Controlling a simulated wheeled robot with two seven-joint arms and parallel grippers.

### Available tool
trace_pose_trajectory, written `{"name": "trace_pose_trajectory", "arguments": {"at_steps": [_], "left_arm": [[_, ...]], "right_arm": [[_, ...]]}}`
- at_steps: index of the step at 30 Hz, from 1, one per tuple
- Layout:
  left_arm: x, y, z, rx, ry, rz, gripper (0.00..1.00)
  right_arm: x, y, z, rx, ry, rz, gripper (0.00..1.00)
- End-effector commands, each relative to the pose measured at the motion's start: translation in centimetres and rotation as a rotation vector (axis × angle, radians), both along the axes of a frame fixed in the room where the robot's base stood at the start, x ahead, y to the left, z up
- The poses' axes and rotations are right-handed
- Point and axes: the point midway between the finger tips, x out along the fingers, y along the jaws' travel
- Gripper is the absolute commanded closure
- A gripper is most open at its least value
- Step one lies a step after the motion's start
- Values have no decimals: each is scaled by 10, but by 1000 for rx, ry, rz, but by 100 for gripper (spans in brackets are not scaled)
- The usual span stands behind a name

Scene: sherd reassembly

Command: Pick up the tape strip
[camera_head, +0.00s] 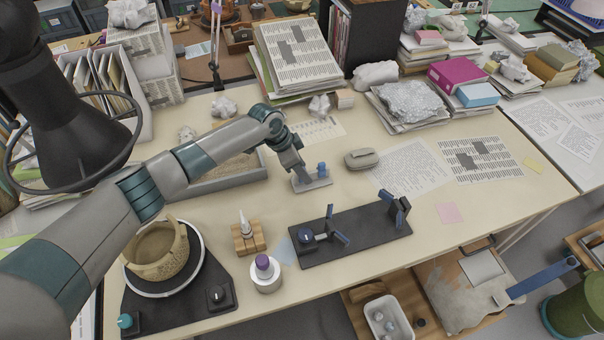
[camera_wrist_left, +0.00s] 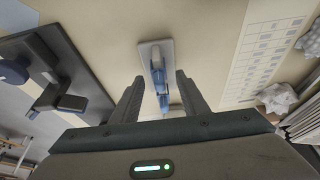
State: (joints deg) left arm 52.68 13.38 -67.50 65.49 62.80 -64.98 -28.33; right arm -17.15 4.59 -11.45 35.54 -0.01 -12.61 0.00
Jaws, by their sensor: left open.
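A small light grey stand (camera_head: 314,182) with blue parts (camera_head: 322,168) sits on the table, right of the middle of my left arm. In the left wrist view the stand (camera_wrist_left: 146,49) and its blue parts (camera_wrist_left: 158,72) lie between and beyond my fingers. I cannot clearly make out the tape strip; it may be among these blue parts. My left gripper (camera_head: 299,174) is just above the stand, pointing down. In the left wrist view its two fingers (camera_wrist_left: 158,82) are apart, one on each side of the blue parts, with nothing gripped. My right gripper is not in view.
A black fixture (camera_head: 350,240) with upright clamps stands in front of the stand. A pot (camera_head: 158,252) on a turntable, a wooden block (camera_head: 248,238) and a purple-capped jar (camera_head: 265,274) are to the left. A grey sander-shaped object (camera_head: 361,159) lies right. Papers cover the right side.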

Motion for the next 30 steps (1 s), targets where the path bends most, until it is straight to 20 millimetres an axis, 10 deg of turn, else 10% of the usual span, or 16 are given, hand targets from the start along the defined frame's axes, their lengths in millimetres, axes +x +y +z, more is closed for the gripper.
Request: {"name": "trace_pose_trajectory", "arguments": {"at_steps": [8, 13, 30], "left_arm": [[0, 0, 0, 0, 0, 0, 59], [0, 0, 0, 0, 0, 0, 91], [0, 0, 10, -2, -1, -2, 91]], "right_arm": [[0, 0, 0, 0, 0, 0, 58], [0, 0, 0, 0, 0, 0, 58], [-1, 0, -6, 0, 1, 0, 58]]}}
